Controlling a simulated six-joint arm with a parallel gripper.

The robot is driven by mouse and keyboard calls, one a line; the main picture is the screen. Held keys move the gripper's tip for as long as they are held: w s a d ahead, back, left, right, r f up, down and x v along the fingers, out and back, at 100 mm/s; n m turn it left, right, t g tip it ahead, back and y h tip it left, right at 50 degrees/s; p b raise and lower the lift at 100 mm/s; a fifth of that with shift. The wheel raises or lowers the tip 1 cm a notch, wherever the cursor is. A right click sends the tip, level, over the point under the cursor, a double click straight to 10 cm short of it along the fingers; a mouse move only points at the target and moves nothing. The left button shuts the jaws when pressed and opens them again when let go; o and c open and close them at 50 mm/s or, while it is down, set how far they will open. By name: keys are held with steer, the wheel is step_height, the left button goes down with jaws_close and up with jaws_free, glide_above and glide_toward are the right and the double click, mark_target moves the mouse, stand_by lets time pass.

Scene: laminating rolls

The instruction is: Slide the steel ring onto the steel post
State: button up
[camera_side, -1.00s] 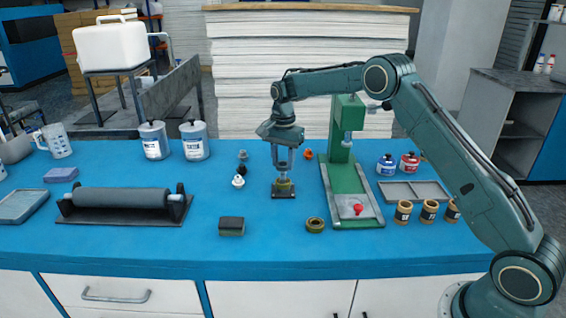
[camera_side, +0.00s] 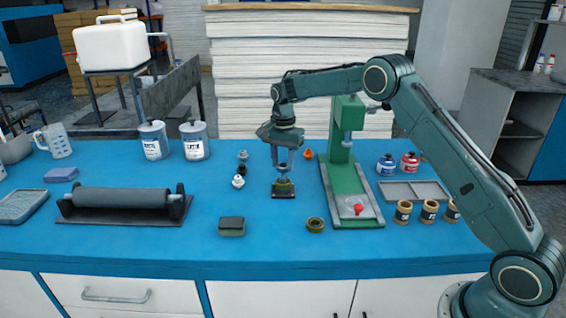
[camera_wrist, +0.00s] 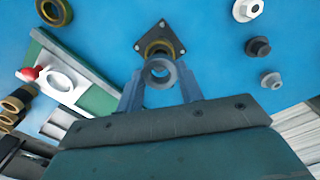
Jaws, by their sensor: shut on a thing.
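My gripper (camera_side: 284,172) points straight down over a small dark square base plate (camera_side: 283,194) on the blue bench. In the wrist view, my gripper (camera_wrist: 160,80) is shut on the grey steel ring (camera_wrist: 161,72), held between its two fingers. The base plate (camera_wrist: 140,47) shows just beyond the ring, with a brass-coloured collar (camera_wrist: 157,46) on it. The steel post is mostly hidden by the ring and fingers. I cannot tell whether the ring is around the post or just above it.
A green press (camera_side: 341,180) stands close on the right. The front bench is mostly clear.

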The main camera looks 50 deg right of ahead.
mark_target(283, 170)
steer(key=shift+f, duration=1.8)
stand_by(1.1)
steer(key=o, duration=1.6)
steer(key=shift+r, duration=0.1)
steer(key=shift+r, duration=4.4)
